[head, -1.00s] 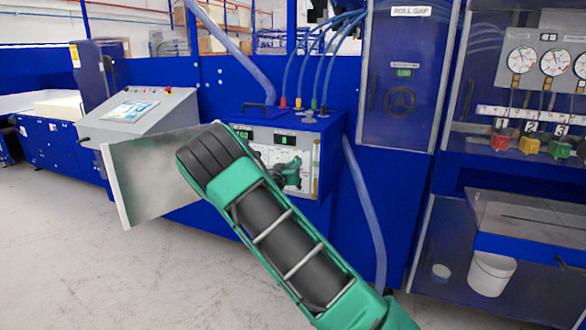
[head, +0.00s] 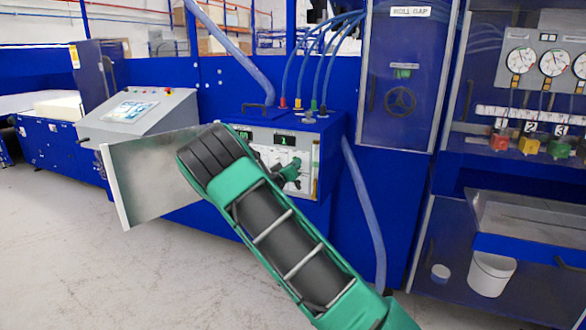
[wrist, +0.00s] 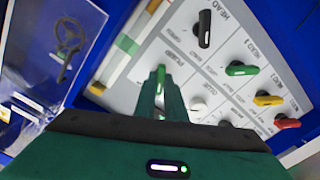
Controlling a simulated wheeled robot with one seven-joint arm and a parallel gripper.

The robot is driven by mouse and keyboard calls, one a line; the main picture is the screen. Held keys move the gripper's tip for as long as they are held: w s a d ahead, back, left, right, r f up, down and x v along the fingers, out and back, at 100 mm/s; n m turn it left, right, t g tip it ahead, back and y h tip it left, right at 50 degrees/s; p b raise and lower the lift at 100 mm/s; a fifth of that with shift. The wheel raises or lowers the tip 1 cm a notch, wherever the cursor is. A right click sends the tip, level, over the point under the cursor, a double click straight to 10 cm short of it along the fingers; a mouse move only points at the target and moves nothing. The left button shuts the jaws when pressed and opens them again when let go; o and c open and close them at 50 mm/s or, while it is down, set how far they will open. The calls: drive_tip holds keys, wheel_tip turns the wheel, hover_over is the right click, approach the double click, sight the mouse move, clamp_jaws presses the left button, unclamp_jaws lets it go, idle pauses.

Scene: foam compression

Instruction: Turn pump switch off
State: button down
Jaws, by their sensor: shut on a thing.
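The pump switch (wrist: 161,73) is a small green knob on the white control panel in the wrist view. Only its tip shows between the fingers; the rest is hidden. My gripper (wrist: 160,92) is shut on this knob, with its two green fingers close together. In the head view my gripper (head: 289,173) is at the front of the blue control box (head: 330,135).
A black knob (wrist: 204,28), a green knob (wrist: 242,70), a yellow knob (wrist: 267,100) and a red knob (wrist: 287,122) are close by on the panel. A metal door (head: 150,175) stands open at the left. A blue hose (head: 365,210) hangs at the right.

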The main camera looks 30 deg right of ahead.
drive_tip(key=shift+w+a, duration=0.2)
drive_tip(key=shift+a, duration=0.15)
drive_tip(key=c, duration=1.8)
unclamp_jaws()
drive_tip(key=shift+d, duration=0.1)
drive_tip(key=shift+s, duration=0.1)
drive_tip(key=v, duration=1)
drive_tip(key=shift+s+a+f, duration=0.1)
drive_tip(key=shift+s+a, duration=0.05)
drive_tip(key=shift+a, duration=0.15)
